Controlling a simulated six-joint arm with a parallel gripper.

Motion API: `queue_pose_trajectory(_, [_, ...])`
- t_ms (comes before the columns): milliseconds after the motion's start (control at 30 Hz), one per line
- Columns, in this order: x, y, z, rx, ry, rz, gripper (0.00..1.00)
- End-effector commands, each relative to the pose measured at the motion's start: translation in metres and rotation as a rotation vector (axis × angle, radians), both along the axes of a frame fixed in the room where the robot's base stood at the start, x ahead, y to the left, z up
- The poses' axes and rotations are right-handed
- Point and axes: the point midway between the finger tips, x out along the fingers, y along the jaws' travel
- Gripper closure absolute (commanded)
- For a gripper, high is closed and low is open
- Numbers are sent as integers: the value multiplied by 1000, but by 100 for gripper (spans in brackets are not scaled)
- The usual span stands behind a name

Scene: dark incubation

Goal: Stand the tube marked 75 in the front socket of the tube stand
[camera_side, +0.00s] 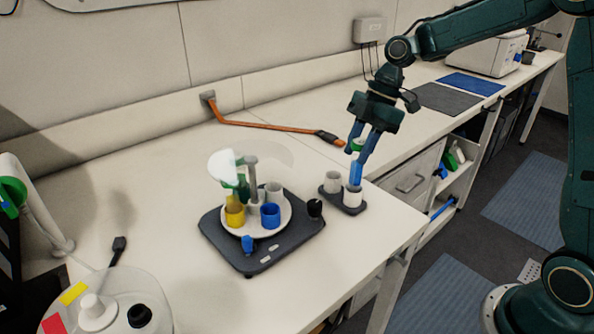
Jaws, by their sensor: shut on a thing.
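My gripper (357,154) points down with its blue fingers shut on a blue tube with a green top (355,174). The tube is roughly upright. The tube stand (344,205) is a small dark base near the right edge of the bench, with two pale sockets. The tube's lower end is at the mouth of the front socket (353,198); I cannot tell how far inside it is. The rear socket (332,182) looks empty. The marking on the tube is too small to read.
A dark device (262,258) with a white round plate carrying yellow, blue and white cups stands left of the stand. An orange cable or bar (265,126) lies behind. A clear-lidded round container (120,300) is at front left. Bench space between is clear.

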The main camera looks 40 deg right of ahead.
Motion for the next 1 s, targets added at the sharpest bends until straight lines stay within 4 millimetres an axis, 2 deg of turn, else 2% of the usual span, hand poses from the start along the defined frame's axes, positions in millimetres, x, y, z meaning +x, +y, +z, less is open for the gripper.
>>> queue_pose_trajectory(567, [0, 0, -1, 0, 0, 0, 100])
queue_pose_trajectory(1000, [0, 0, -9, 0, 1, 0, 100])
